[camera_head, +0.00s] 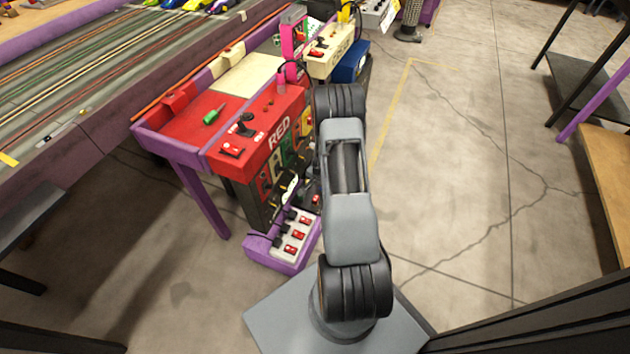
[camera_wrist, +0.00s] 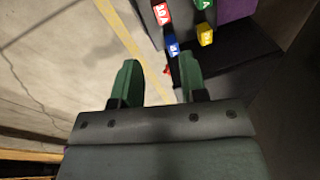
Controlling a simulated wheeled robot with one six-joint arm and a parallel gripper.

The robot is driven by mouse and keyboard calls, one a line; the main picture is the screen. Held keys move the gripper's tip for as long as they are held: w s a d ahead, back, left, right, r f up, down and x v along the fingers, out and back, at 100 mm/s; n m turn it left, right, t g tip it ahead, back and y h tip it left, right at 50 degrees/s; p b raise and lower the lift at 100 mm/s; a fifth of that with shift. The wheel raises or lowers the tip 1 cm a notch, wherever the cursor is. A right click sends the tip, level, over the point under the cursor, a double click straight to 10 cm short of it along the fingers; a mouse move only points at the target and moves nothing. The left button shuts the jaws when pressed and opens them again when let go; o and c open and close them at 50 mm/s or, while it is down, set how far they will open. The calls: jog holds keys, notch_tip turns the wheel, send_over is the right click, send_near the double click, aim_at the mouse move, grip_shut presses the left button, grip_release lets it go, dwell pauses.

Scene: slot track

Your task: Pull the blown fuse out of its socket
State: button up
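My gripper (camera_wrist: 160,76) is open, with its two green fingertips apart and nothing held between them. In the wrist view, small coloured blocks that look like fuses sit on a dark panel beyond the fingertips: a red one (camera_wrist: 161,14), a green one (camera_wrist: 203,4), a yellow one (camera_wrist: 205,34) and a blue one (camera_wrist: 173,46). Another red piece is partly hidden by the right finger. I cannot tell which fuse is blown. In the head view, the front of the red station (camera_head: 262,112) carries coloured parts; my arm covers some of it and hides my gripper.
A purple-edged power strip (camera_head: 285,262) with red switches lies on the floor below the station. A green-handled tool (camera_head: 213,114) lies on the station's top. The slot track (camera_head: 90,75) runs at the left. Open concrete floor (camera_head: 450,150) lies to the right.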

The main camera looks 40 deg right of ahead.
aim_at(316, 198)
jog(key=f+b, duration=0.1)
jog(key=f, duration=0.3)
jog(key=w+f+b, duration=0.1)
jog(key=f+b, duration=0.1)
jog(key=f, duration=0.2)
jog(key=w+f+b, duration=0.1)
jog(key=f+b, duration=0.1)
jog(key=f, duration=0.2)
jog(key=shift+w+f, duration=0.1)
jog(key=shift+f, duration=0.15)
grip_shut()
jog(key=shift+r, duration=0.3)
jog(key=shift+r+p, duration=1.5)
jog(key=shift+r, duration=0.2)
jog(key=shift+r, duration=0.1)
